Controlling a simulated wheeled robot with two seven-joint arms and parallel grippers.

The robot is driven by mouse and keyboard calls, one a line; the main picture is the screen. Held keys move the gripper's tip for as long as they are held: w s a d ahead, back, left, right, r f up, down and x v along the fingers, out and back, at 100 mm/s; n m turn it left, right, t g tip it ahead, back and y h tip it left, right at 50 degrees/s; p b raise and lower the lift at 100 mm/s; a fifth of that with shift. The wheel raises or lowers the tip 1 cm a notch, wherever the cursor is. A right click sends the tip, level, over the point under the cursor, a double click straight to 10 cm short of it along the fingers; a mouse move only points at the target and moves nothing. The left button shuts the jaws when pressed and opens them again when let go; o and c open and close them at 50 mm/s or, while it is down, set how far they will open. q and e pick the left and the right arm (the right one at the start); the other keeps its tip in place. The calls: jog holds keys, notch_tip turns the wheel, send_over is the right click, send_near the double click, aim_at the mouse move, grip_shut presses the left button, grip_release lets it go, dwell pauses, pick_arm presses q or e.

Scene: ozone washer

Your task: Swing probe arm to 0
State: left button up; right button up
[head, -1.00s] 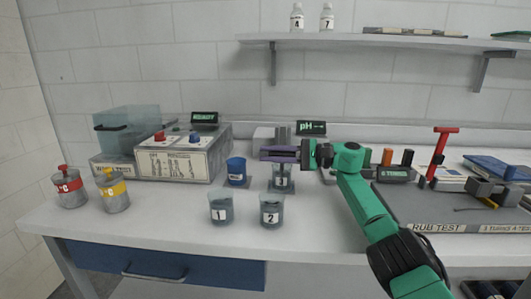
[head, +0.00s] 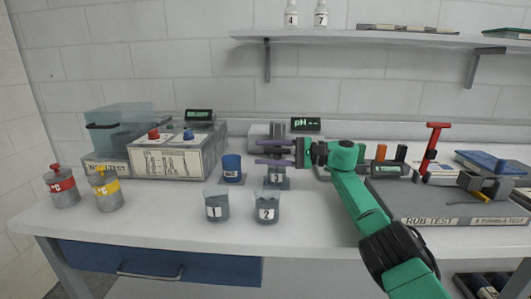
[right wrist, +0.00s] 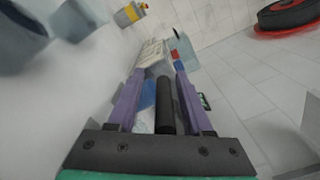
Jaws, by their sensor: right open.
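The grey pH station (head: 257,131) stands at the back middle of the bench in the head view, with a small green-lit pH display (head: 306,124) beside it. My right gripper (head: 258,152) is in front of it, its two purple fingers apart and pointing left. In the right wrist view, a black rod (right wrist: 166,105), seemingly part of the probe arm, stands between the open fingers (right wrist: 157,80). It shows no clear contact with either finger. Beaker 3 (head: 276,180) is below the fingers, partly hidden by them. My left gripper is not in view.
Beaker 1 (head: 216,206) and beaker 2 (head: 266,208) stand in front, close below my right gripper. A blue cup (head: 231,166) is to the left. The rub test station (head: 425,208) is at right.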

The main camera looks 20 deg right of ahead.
jog(key=shift+w+f, duration=0.15)
jog(key=shift+w, duration=0.05)
jog(key=shift+s, duration=0.1)
jog(key=v, duration=0.7)
jog(key=shift+d+b, duration=0.3)
jog(key=shift+s, duration=0.15)
